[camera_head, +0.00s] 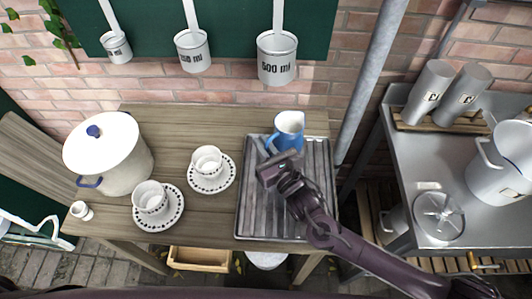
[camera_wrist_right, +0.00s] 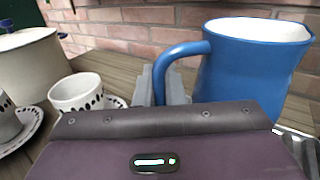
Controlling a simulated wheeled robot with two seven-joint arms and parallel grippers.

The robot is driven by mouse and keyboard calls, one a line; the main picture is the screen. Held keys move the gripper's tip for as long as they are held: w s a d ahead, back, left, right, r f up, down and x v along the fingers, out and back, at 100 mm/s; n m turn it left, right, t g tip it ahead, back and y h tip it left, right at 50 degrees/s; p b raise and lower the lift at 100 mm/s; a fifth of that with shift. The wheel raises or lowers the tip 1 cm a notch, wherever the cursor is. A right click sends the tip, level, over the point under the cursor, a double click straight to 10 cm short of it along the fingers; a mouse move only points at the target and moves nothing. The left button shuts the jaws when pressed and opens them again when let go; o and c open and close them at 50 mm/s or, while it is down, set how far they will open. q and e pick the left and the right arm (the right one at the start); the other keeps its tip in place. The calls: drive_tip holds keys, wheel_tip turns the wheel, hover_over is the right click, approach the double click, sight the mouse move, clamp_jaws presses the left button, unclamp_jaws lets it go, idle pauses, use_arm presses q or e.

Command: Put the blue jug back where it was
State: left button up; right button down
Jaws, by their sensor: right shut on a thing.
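The blue jug (camera_head: 290,130) with a white inside stands upright at the back of the ribbed metal tray (camera_head: 254,218); I cannot tell whether its base touches the tray. My right gripper (camera_head: 270,152) reaches in from the lower right and is shut on the jug's handle. In the right wrist view the jug (camera_wrist_right: 252,60) fills the right side, and its handle (camera_wrist_right: 172,60) runs down between the grey fingers of the gripper (camera_wrist_right: 166,86). The jug's lower part is hidden there by my gripper body. My left gripper is not in view.
Left of the tray stand two patterned cups (camera_head: 207,160) (camera_head: 150,197) on saucers and a large white pot (camera_head: 108,155) with a blue knob. Measuring cups (camera_head: 277,60) hang above. A grey pipe (camera_head: 368,85) stands right of the tray, beside a metal side table (camera_head: 400,165).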

wheel_tip(320, 180, down, 3)
drive_tip(key=shift+f, duration=0.6)
drive_tip(key=c, duration=1.9)
unclamp_jaws()
drive_tip(key=shift+f, duration=0.2)
drive_tip(key=shift+c, duration=0.2)
drive_tip(key=o, duration=0.4)
